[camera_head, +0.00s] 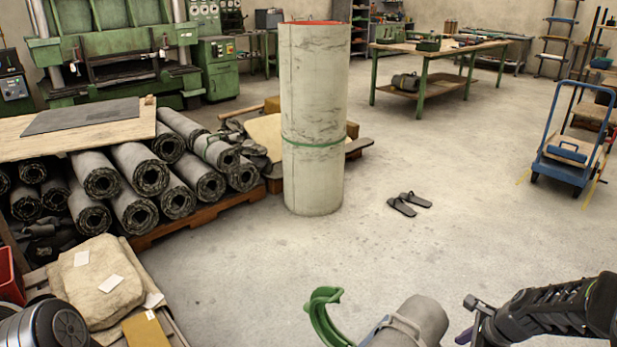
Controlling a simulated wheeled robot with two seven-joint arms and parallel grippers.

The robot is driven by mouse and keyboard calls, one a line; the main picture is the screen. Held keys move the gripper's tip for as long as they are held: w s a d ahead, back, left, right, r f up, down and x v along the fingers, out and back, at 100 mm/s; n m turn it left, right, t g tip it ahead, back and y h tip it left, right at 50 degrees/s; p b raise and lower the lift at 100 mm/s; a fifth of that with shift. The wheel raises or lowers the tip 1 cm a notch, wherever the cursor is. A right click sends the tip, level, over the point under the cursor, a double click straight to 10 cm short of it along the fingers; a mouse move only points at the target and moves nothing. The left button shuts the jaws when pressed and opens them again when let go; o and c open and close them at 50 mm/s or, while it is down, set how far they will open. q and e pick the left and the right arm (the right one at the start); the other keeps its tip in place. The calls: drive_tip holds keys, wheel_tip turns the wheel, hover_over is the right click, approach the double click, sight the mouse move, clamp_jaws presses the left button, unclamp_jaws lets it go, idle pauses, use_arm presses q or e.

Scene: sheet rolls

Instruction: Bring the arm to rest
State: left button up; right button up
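My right arm comes in at the lower right, black and ribbed. Its end, with my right gripper (474,318), is at the bottom edge beside a grey cylindrical piece (424,316). The fingers are small and partly cut off, so I cannot tell whether they are open or shut, or whether they touch that piece. A green curved hook-like piece (322,310) stands left of the grey piece. My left gripper is not in view. Several dark sheet rolls (140,168) lie stacked on a wooden pallet (200,215) at the left.
A tall pale column (314,120) with a green band stands upright at the centre. Dark sandals (408,203) lie on the floor to its right. A blue trolley (566,155) stands at the right, a workbench (440,50) at the back.

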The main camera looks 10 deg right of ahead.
drive_tip(key=s+a+f+n+g+y, duration=0.1)
drive_tip(key=s+a+f+n, duration=0.3)
drive_tip(key=a+f+n, duration=0.75)
drive_tip(key=s+a+f+n, duration=0.55)
drive_tip(key=a+n, duration=0.35)
drive_tip(key=a, duration=0.5)
drive_tip(key=s+a+f+n+g+y+p, duration=0.1)
drive_tip(key=s+a+n+g+y+p, duration=0.15)
drive_tip(key=s+a, duration=0.65)
use_arm(q)
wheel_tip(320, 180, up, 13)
drive_tip(key=p, duration=1)
use_arm(e)
wheel_tip(320, 180, up, 12)
drive_tip(key=shift+f+h, duration=0.25)
drive_tip(key=shift+h, duration=0.2)
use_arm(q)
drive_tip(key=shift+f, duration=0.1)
use_arm(e)
drive_tip(key=shift+w+a+f, duration=0.1)
drive_tip(key=shift+w, duration=0.05)
